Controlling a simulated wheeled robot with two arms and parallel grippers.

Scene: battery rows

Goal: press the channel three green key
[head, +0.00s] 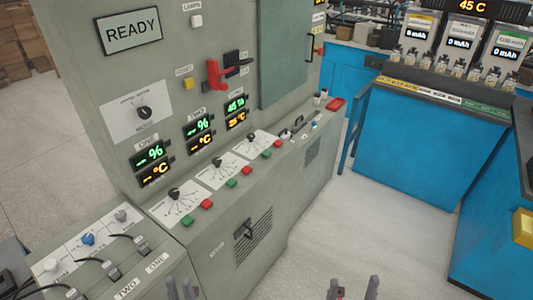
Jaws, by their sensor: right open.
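The grey console has three dial panels along its sloping ledge, each with a green and a red key. The channel three green key (267,155) is on the farthest panel, beside the channel three dial (251,137) and below the display reading 45 (236,106). My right gripper (354,289) is open and empty at the bottom edge, well short of the key. My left gripper (180,289) shows only its fingertips at the bottom edge, in front of the console; whether it is open or shut is unclear. Neither gripper touches a key.
The middle green key (232,183) and near green key (187,219) sit on the same ledge, with red keys (278,143) beside them. A red lever (217,75) sticks out above. Clear floor (345,215) lies between console and blue bench (420,145).

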